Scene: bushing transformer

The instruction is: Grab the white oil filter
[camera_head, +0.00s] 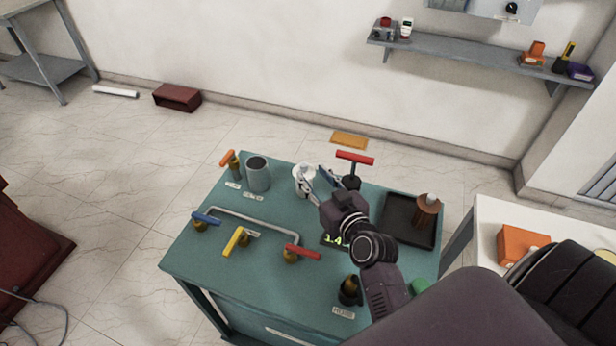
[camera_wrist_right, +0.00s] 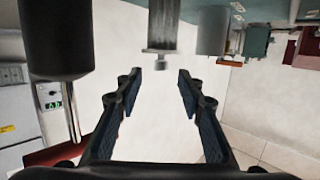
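The white oil filter (camera_head: 301,174) is a short white cylinder upright on the teal table (camera_head: 215,265), near its back edge. My right gripper (camera_head: 318,180) is beside it, and one finger overlaps it in the head view. In the wrist view, which is upside down, the right gripper (camera_wrist_right: 157,85) is open with nothing between its fingers. A shaded greyish cylinder with a small nub (camera_wrist_right: 163,28), apparently the filter, hangs from the top beyond the fingertips. I cannot tell if a finger touches it. My left gripper is out of view.
A grey cup (camera_head: 258,176) stands left of the filter. A red T-handle valve (camera_head: 355,158) is close on the gripper's right. A piped row with blue, yellow and red handles (camera_head: 302,252) is in front. A black tray (camera_head: 400,222) holds a brown part (camera_head: 427,215).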

